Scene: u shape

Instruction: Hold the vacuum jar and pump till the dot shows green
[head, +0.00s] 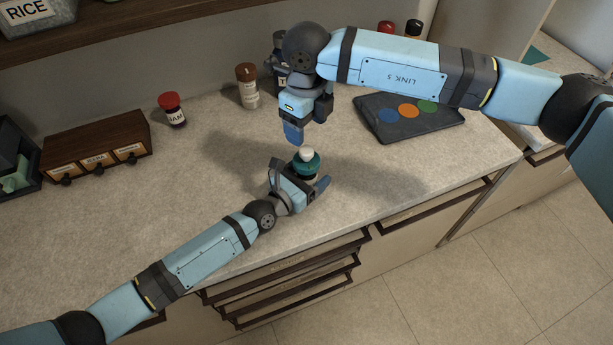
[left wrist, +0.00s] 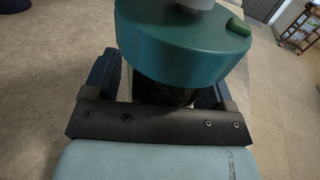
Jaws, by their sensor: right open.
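The vacuum jar has a teal lid (head: 307,164) with a white pump knob (head: 306,153) on top. It stands upright near the counter's front edge. My left gripper (head: 300,186) has its fingers on either side of the jar's dark body, below the lid, and looks shut on it. The lid (left wrist: 185,48) fills the top of the left wrist view, with a small green piece (left wrist: 238,27) on its rim; I cannot tell whether this is the dot. My right gripper (head: 293,134) is open, points down just above and left of the knob, and is apart from it.
A dark tray (head: 440,128) with blue, orange and green discs lies right. A red-lidded jam jar (head: 174,112), a brown-capped jar (head: 248,88) and a small drawer box (head: 98,148) stand behind left. Open drawers (head: 290,285) jut out below the counter front.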

